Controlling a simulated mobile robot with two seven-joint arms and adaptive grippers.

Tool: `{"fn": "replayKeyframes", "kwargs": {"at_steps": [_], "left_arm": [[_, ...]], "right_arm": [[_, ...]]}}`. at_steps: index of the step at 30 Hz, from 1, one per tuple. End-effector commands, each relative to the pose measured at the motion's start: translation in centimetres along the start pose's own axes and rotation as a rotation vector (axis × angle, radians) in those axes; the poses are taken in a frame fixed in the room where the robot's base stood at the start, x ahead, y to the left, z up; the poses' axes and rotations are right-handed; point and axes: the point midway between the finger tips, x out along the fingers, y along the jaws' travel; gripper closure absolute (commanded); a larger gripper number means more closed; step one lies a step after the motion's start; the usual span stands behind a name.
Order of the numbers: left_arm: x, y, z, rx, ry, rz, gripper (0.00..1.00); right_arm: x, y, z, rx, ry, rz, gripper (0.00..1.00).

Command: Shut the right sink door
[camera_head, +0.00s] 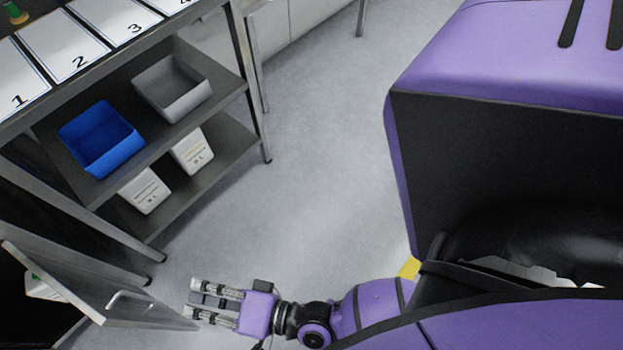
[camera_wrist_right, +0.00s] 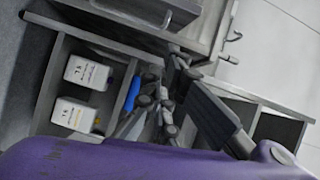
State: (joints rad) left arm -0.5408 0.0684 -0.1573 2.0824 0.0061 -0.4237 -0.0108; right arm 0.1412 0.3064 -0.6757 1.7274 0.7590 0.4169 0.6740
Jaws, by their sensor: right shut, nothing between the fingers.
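The right sink door (camera_head: 85,285) is a grey panel standing open at the lower left of the head view, with a pale bar handle (camera_head: 130,298) on its face. My right gripper (camera_head: 195,300) reaches in from the right, by the door's free edge. Its fingers are shut and empty. I cannot tell whether they touch the door. In the right wrist view the gripper's dark fingers (camera_wrist_right: 160,110) show in the middle. My left gripper is not in view.
A white container (camera_head: 42,287) is partly hidden behind the door. A shelf unit holds a blue bin (camera_head: 102,140), a grey bin (camera_head: 172,88) and white labelled containers (camera_head: 145,190). Numbered sheets (camera_head: 66,45) lie on the top. Grey floor (camera_head: 300,150) is free in the middle.

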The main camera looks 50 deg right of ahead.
Motion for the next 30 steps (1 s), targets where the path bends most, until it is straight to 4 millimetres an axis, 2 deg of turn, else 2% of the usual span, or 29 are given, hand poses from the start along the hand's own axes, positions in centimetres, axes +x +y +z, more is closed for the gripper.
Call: {"fn": "replayKeyframes", "kwargs": {"at_steps": [1, 3, 11, 24, 27, 30], "left_arm": [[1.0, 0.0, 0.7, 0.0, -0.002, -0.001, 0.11], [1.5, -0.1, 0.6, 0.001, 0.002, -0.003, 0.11], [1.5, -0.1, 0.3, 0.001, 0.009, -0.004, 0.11], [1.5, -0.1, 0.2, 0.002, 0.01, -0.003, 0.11], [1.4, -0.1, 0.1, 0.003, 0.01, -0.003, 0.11], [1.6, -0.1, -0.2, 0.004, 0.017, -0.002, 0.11]], "right_arm": [[0.8, 0.9, 0.2, 0.044, 0.003, -0.024, 1.0], [1.5, 0.9, 0.1, 0.091, 0.012, -0.049, 1.0], [3.6, 0.3, -0.2, 0.131, 0.022, -0.072, 1.0], [12.4, -0.3, -0.4, 0.129, 0.021, -0.07, 1.0], [12.5, -0.5, 1.6, 0.132, 0.019, -0.067, 1.0], [12.8, -0.6, 2.5, 0.129, 0.021, -0.067, 1.0]]}}
